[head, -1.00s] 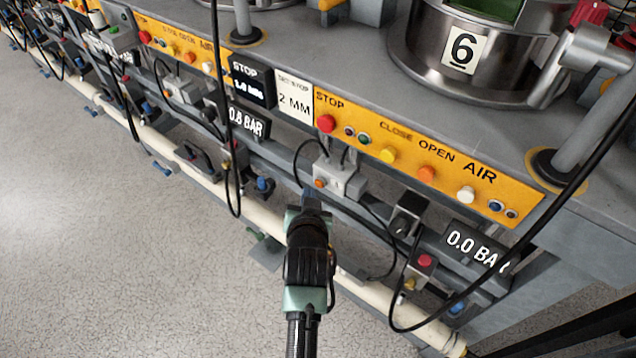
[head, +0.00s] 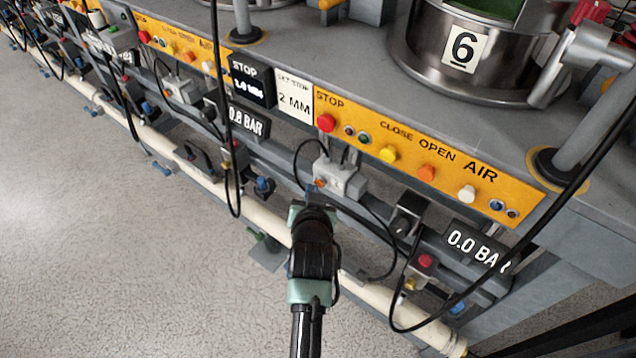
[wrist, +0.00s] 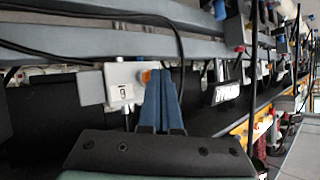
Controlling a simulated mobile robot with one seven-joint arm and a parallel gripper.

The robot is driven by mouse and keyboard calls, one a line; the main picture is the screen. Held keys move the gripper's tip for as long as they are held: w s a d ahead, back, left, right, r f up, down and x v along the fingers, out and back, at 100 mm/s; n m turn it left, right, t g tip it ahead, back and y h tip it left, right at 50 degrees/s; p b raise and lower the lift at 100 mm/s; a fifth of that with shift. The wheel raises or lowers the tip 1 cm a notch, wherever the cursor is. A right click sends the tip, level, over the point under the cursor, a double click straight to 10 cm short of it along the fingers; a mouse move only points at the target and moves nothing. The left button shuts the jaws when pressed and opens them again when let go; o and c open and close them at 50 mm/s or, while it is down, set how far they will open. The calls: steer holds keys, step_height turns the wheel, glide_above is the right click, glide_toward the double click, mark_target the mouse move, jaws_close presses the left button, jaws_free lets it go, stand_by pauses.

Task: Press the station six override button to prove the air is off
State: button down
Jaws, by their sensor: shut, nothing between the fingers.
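Station six carries a number plate "6" (head: 461,50) on its round metal press. Below its yellow panel, a small grey valve box (head: 342,181) has an orange button (head: 320,183) on its lower left. In the wrist view the box (wrist: 120,84) bears a "6" label, and the orange button (wrist: 146,76) is partly hidden by my fingers. My gripper (wrist: 162,76) is shut and empty, its blue fingertips overlapping the button's right side in that view. Whether they touch it, I cannot tell.
The yellow panel (head: 455,178) has stop, close, open and air buttons. A display (head: 474,246) reads 0.0 BAR. A red-button box (head: 425,263), hanging black cables and a pale pipe (head: 385,305) lie nearby. Open floor (head: 90,250) is at left.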

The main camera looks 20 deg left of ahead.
steer(key=shift+w+d, duration=0.15)
steer(key=shift+w, duration=0.1)
stand_by(0.4)
steer(key=shift+s+a+p, duration=0.35)
steer(key=shift+s+p, duration=0.25)
steer(key=shift+s, duration=0.25)
steer(key=s+p, duration=0.1)
steer(key=s+a+p, duration=0.1)
steer(key=s, duration=0.1)
steer(key=s+p, duration=0.1)
steer(key=shift+s+a, duration=0.35)
stand_by(0.4)
